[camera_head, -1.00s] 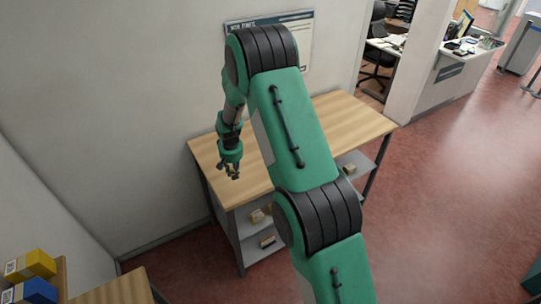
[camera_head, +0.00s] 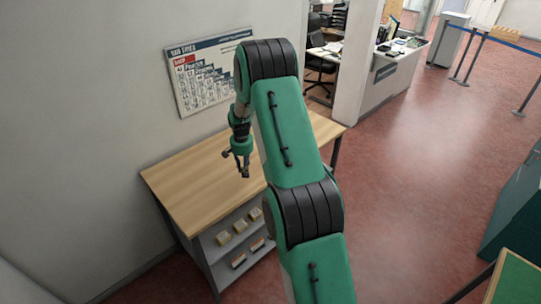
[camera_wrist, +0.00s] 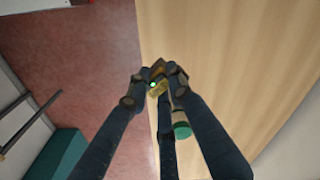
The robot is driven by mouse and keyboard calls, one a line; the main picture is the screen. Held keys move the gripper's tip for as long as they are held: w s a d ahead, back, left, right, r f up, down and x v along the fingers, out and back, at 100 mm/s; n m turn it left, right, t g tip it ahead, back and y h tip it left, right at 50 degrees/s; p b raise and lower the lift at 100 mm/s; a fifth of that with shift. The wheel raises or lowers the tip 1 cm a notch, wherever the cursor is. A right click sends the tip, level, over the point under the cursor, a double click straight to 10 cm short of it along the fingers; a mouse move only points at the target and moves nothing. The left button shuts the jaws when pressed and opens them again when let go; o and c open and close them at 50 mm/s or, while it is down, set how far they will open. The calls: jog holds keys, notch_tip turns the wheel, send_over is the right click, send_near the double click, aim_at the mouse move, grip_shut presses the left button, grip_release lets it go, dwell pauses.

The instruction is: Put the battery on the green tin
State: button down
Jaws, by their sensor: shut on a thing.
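My gripper (camera_wrist: 158,78) is shut on a small yellow and dark brown thing (camera_wrist: 157,88), which looks like the battery; the fingers cover much of it. In the head view my gripper (camera_head: 245,170) is above the wooden counter, and what it holds is too small to make out. A short cylinder with a green end and a pale side (camera_wrist: 182,130), likely the green tin, shows in the wrist view beside a finger, which partly hides it. It is apart from the held thing in the picture. I cannot find the tin in the head view; my arm covers part of the counter.
The wooden counter top (camera_head: 190,185) is bare at its left. Small boxes (camera_head: 240,225) sit on the grey shelves below. A wall poster (camera_head: 207,72) hangs behind. A green-topped table (camera_head: 515,280) stands at the lower right. Red floor right of the counter is open.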

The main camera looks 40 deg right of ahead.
jog(key=s+d+r+m, duration=0.1)
jog(key=s+d+m, duration=0.1)
jog(key=d, duration=0.4)
jog(key=s+d+r+m, duration=0.1)
jog(key=s+d+m, duration=0.1)
jog(key=s+d, duration=0.3)
jog(key=shift+d+r+p, duration=0.3)
jog(key=shift+d+r, duration=0.1)
jog(key=shift+d, duration=0.55)
jog(key=shift+w+d, duration=0.1)
jog(key=shift+w, duration=0.1)
jog(key=shift+w+d+f+p, duration=0.3)
jog(key=shift+w+d, duration=1.2)
jog(key=shift+w, duration=0.65)
jog(key=shift+w+d+f+p, duration=0.2)
jog(key=shift+w+d+p, duration=0.15)
jog(key=shift+w+d, duration=1.5)
jog(key=shift+w+d+f+p, duration=0.3)
jog(key=shift+w+d, duration=0.9)
jog(key=shift+w, duration=1.2)
jog(key=shift+f+p, duration=0.35)
jog(key=shift+f, duration=1.35)
jog(key=shift+f, duration=0.1)
jog(key=c, duration=1.6)
grip_release()
jog(key=shift+o, duration=0.2)
